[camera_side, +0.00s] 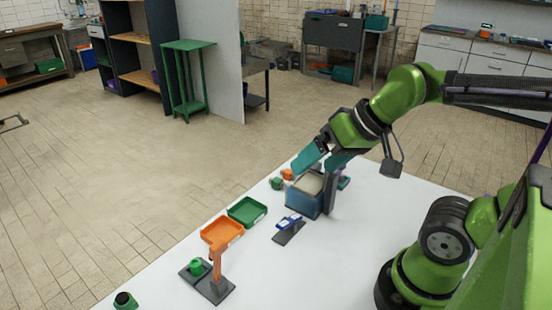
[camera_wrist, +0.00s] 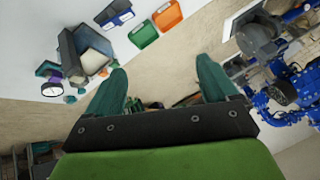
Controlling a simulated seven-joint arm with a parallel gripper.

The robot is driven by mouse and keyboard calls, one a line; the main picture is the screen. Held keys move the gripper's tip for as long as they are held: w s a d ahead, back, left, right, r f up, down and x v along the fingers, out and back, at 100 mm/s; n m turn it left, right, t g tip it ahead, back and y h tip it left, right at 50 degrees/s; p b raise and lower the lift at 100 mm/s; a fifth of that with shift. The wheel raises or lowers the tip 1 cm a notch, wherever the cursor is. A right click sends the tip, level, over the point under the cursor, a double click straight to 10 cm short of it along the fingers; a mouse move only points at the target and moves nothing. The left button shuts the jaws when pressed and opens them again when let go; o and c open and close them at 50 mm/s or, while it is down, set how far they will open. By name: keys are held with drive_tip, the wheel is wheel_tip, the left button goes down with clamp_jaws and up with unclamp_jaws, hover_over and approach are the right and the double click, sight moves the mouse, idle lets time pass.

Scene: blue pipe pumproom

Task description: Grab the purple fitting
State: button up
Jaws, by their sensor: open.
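My gripper (camera_side: 320,163) has teal fingers spread apart with nothing between them. It is above the far end of the white table, near the top of a blue-grey bin (camera_side: 303,203). In the wrist view the gripper (camera_wrist: 160,66) points past the table edge toward the floor.
The bin holds a pale block. Small green (camera_side: 277,183) and orange (camera_side: 287,174) parts lie beside it. A green tray (camera_side: 247,211), an orange tray (camera_side: 222,231) and a blue part on a dark plate (camera_side: 289,232) sit nearer. The table's right side is clear.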

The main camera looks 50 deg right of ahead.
drive_tip(key=c, duration=0.4)
drive_tip(key=shift+c, duration=0.2)
drive_tip(key=w+d+f+n+g+h, duration=0.1)
drive_tip(key=w+d+f+g, duration=0.15)
drive_tip(key=d, duration=0.75)
drive_tip(key=w+d+f+n+g, duration=0.2)
drive_tip(key=w+d, duration=0.1)
drive_tip(key=d, duration=0.7)
drive_tip(key=w+d+f+n+g+h, duration=0.1)
drive_tip(key=w+d+f+g, duration=0.15)
drive_tip(key=d, duration=0.75)
drive_tip(key=f, duration=0.6)
drive_tip(key=w+f, duration=0.1)
drive_tip(key=f, duration=0.2)
drive_tip(key=shift+a+f, duration=0.15)
drive_tip(key=shift+f, duration=0.1)
drive_tip(key=shift+w+a+f, duration=0.1)
drive_tip(key=shift+f, duration=1.3)
drive_tip(key=shift+w+a+f, duration=0.1)
drive_tip(key=shift+f, duration=1.3)
